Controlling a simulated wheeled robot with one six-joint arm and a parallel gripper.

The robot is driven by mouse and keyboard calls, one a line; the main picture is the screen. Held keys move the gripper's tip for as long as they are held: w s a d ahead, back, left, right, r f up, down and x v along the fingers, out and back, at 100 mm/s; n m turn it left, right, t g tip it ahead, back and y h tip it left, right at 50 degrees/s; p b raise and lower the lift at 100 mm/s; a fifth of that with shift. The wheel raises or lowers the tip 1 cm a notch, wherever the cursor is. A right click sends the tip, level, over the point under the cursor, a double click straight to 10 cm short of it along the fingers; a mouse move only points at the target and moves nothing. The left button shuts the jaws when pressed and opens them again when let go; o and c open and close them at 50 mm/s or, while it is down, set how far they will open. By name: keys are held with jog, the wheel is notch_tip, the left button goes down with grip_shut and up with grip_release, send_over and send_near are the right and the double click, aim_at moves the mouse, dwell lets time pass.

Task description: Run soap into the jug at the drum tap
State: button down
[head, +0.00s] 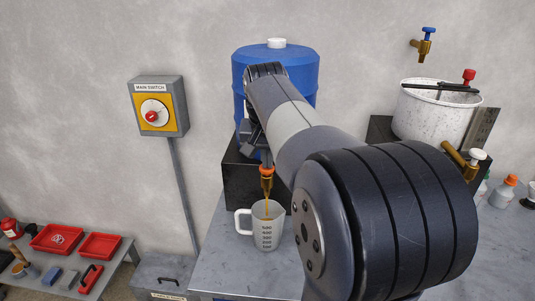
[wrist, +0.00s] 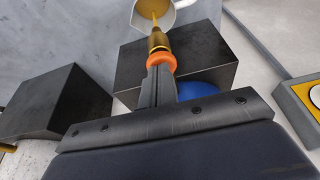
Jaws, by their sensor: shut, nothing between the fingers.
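The blue drum (head: 297,68) stands on a black block behind my arm, and part of it shows in the wrist view (wrist: 200,90). Its brass and orange tap (head: 267,173) points down over the jug (head: 267,236). An amber stream runs from the tap into the jug, also seen in the wrist view (wrist: 153,13). The jug is white with measuring marks, upright, its handle to the left. My gripper (wrist: 160,72) is shut and empty, its fingertips at the tap's orange collar (wrist: 161,61). Whether they touch it is unclear. The jug's fill level is unclear.
The jug stands on a grey metal bench (head: 222,266). A main switch box (head: 158,105) hangs on the wall at left. Red trays (head: 57,239) lie on a low table. A speckled pot (head: 430,112) and a wall tap (head: 424,46) are at right. My arm covers much of the bench.

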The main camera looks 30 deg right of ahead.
jog(key=p+v, duration=0.3)
jog(key=shift+w+d+r, duration=0.2)
jog(key=shift+d+r, duration=0.05)
jog(key=shift+r, duration=0.25)
jog(key=v, duration=1)
jog(key=shift+f, duration=0.1)
jog(key=b+x, duration=0.1)
jog(key=x, duration=0.7)
jog(key=shift+f, duration=0.2)
jog(key=b, duration=0.2)
jog(key=shift+w+d+f+b, duration=0.15)
jog(key=shift+w+f+b, duration=0.15)
jog(key=shift+b, duration=0.05)
jog(key=p+v, duration=0.1)
jog(key=v, duration=0.7)
jog(key=shift+r, duration=0.35)
